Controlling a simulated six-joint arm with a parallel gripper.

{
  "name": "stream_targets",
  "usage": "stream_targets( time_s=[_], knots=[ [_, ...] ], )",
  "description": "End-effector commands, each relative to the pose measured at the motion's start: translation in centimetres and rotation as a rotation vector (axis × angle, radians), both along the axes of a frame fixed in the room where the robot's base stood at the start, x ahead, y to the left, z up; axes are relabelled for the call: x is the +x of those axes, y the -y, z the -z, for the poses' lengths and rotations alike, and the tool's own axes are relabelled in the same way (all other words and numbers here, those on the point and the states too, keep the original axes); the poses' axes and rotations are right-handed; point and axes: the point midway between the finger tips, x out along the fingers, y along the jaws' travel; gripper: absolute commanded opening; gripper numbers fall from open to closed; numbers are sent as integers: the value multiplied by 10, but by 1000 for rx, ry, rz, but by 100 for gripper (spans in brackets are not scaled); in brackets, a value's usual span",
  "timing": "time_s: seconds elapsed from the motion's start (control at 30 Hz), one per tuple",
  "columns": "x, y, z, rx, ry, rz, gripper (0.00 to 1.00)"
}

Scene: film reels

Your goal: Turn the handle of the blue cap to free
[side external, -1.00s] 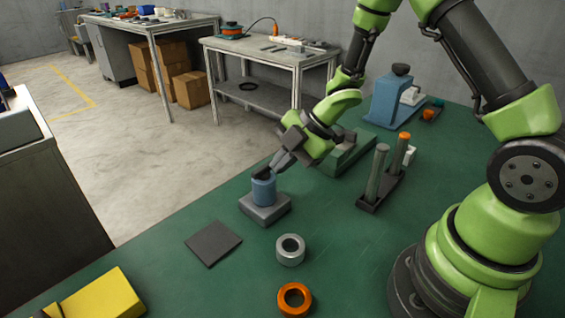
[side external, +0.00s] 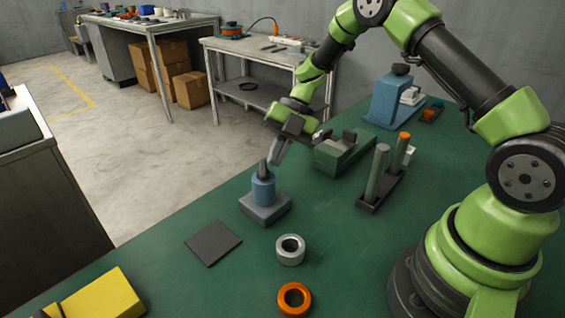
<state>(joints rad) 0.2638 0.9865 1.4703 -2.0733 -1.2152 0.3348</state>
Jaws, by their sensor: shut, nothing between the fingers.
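The blue cap (side external: 263,190) is a short upright cylinder on a grey block (side external: 265,209) at the left middle of the green table. Its dark handle (side external: 263,169) stands on top and looks narrow from this side. My gripper (side external: 273,161) points down just right of the handle. Its fingers are shut with nothing between them. I cannot tell whether a fingertip touches the handle, as they overlap in this view.
A dark square plate (side external: 213,243), a silver ring (side external: 290,250) and an orange ring (side external: 294,299) lie in front. A green vise-like block (side external: 343,153) and a rack with two rods (side external: 381,190) stand to the right. A yellow block (side external: 98,297) is at front left.

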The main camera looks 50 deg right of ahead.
Motion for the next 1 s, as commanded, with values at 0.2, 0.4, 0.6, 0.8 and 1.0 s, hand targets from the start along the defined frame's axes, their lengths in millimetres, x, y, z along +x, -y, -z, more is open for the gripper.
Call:
stream_targets(
  time_s=[0.2,0.4,0.6,0.8,1.0],
  knots=[
    [9,-1,1,0,1,-208,0],
    [14,-3,0,1,1,-285,0],
    [19,-6,0,1,1,-283,0],
    [22,-7,0,1,0,-282,0],
    [23,-9,0,2,0,-281,0]
  ],
)
